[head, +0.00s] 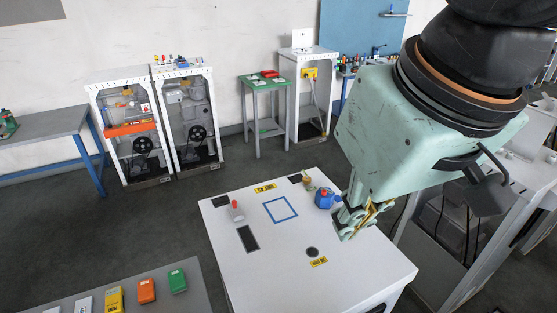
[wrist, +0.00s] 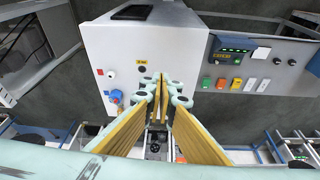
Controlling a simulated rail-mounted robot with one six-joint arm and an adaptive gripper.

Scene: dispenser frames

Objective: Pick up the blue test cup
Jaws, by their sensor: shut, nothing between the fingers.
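A blue cup-like thing (head: 325,198), which I take for the blue test cup, stands on the white table (head: 290,275) near its far right edge. In the wrist view a blue thing (wrist: 116,97) shows at the left of the fingers, on the table's edge side. My gripper (head: 350,218) is shut and empty. In the head view it is just right of the blue cup; whether it touches the cup cannot be told. In the wrist view my fingertips (wrist: 160,82) meet over the white table, apart from the blue thing.
On the table are a small red-topped bottle (head: 236,212), a small tan item (head: 307,179), a blue square outline (head: 280,209) and a dark round mark (head: 312,252). A grey table (head: 205,293) with several coloured boxes stands at front left.

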